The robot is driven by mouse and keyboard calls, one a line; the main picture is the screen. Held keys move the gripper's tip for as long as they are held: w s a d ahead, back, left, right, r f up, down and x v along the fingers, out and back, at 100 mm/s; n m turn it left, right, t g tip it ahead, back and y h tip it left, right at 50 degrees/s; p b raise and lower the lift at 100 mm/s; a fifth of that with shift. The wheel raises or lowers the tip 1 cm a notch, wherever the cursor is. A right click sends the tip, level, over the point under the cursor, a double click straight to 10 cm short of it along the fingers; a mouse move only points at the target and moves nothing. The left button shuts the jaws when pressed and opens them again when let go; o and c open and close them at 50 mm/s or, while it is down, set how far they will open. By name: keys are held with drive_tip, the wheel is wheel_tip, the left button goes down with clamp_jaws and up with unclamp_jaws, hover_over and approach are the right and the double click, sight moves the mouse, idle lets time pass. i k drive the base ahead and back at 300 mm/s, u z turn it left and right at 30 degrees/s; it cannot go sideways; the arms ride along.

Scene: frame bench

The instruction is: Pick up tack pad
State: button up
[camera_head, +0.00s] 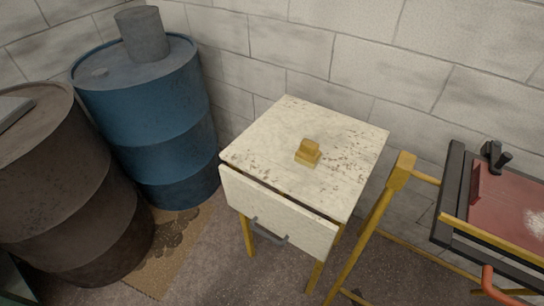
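A small mustard-yellow block with a raised upper part (307,152), which looks like the tack pad, sits on the worn cream top of a small drawer cabinet (285,118). It stands near the middle of the top, with bare surface all around it. Nothing touches it from above or from the sides. My gripper does not show in this view.
The cabinet's drawer front (278,215) has a dark handle. A blue drum (150,110) with a grey cylinder (143,35) on it and a brown drum (50,170) stand left. A yellow frame (372,225) and a dark-edged red panel (505,205) stand right. A block wall is behind.

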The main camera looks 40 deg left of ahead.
sight(308, 155)
drive_tip(key=u, duration=2.7)
drive_tip(key=k, duration=0.9)
drive_tip(key=z, duration=1)
drive_tip(key=i, duration=0.95)
